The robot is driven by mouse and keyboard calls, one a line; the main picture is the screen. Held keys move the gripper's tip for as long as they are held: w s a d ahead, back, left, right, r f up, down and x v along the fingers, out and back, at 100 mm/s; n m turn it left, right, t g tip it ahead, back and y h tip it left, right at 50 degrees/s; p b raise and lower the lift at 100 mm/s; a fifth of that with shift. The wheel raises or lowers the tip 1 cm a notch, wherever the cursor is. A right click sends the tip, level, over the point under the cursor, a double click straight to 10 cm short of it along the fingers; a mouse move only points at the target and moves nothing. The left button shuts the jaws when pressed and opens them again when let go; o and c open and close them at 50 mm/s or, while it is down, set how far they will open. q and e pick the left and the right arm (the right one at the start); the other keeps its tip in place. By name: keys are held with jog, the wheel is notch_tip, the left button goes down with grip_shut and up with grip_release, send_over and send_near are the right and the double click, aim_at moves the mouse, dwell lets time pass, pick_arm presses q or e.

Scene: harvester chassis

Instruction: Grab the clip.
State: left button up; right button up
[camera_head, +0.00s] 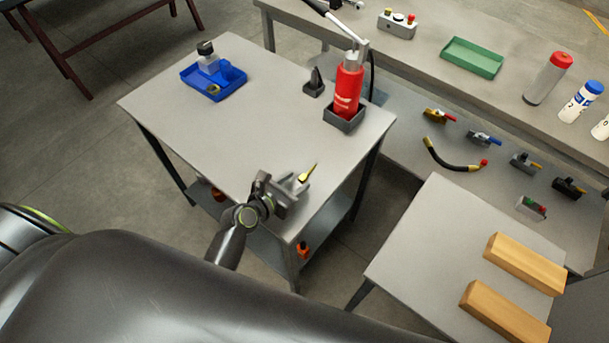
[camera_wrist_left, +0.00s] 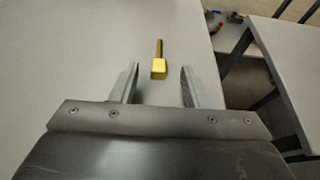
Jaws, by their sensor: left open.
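The clip looks to be the small yellow piece (camera_head: 307,173) with a thin stem, lying on the grey table (camera_head: 240,120) near its right front edge. My left gripper (camera_head: 296,184) is low over the table, just beside the yellow piece. In the left wrist view the clip (camera_wrist_left: 159,66) lies just beyond the fingertips, roughly centred between them, with its stem pointing away. The left gripper (camera_wrist_left: 158,80) is open and nothing is between its fingers. My right gripper is not in view.
A blue tray (camera_head: 228,84) with a small bottle stands at the table's back left. A red canister (camera_head: 348,90) stands in a dark holder at the back right. A black cone-shaped piece (camera_head: 315,84) is beside it. The table's middle is clear.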

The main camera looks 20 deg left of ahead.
aim_at(303, 176)
pick_arm(q)
jog(key=x, duration=0.3)
jog(key=shift+w+f, duration=0.15)
jog(key=shift+w, duration=0.1)
grip_shut()
